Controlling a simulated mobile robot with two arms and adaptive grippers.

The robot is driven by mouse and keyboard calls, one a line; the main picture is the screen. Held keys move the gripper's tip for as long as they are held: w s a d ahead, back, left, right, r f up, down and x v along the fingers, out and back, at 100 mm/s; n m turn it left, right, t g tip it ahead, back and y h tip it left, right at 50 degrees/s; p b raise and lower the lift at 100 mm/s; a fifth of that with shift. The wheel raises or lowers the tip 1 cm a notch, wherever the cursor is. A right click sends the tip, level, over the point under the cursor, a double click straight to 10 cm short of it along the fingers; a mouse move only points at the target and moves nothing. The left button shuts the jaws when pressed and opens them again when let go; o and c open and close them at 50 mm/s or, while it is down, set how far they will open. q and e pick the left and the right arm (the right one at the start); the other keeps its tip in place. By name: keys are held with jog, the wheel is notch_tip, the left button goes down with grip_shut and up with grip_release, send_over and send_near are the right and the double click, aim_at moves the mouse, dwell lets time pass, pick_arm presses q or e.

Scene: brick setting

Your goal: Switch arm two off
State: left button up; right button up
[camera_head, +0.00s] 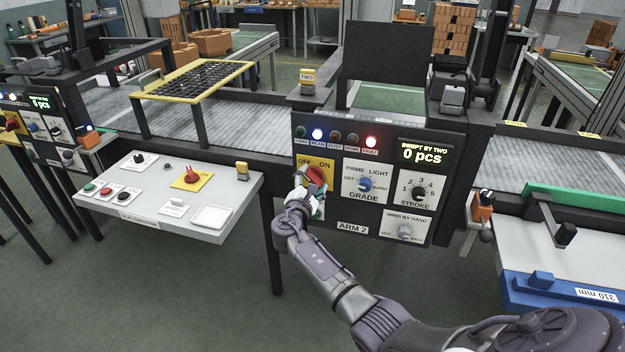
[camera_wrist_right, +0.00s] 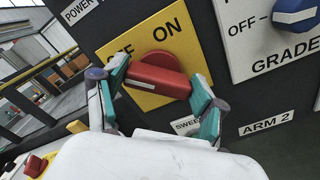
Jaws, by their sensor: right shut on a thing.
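The ARM 2 panel (camera_head: 378,240) is a dark upright box in the middle of the head view. Its red rotary switch (camera_head: 317,175) sits on a yellow plate marked OFF and ON at the panel's upper left. In the right wrist view the red switch (camera_wrist_right: 156,76) has a thick handle lying nearly level in the picture, below the two words. My right gripper (camera_head: 309,194) is at this switch. In the right wrist view its teal-padded fingers (camera_wrist_right: 160,88) are shut on the handle, one at each end. My left gripper is not in view.
A grey console (camera_head: 140,217) with another red switch (camera_head: 191,175) stands left.

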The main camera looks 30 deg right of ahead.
dwell(0.4)
jog(key=o, duration=1.1)
jog(key=shift+o, duration=0.2)
jog(key=v, duration=1.2)
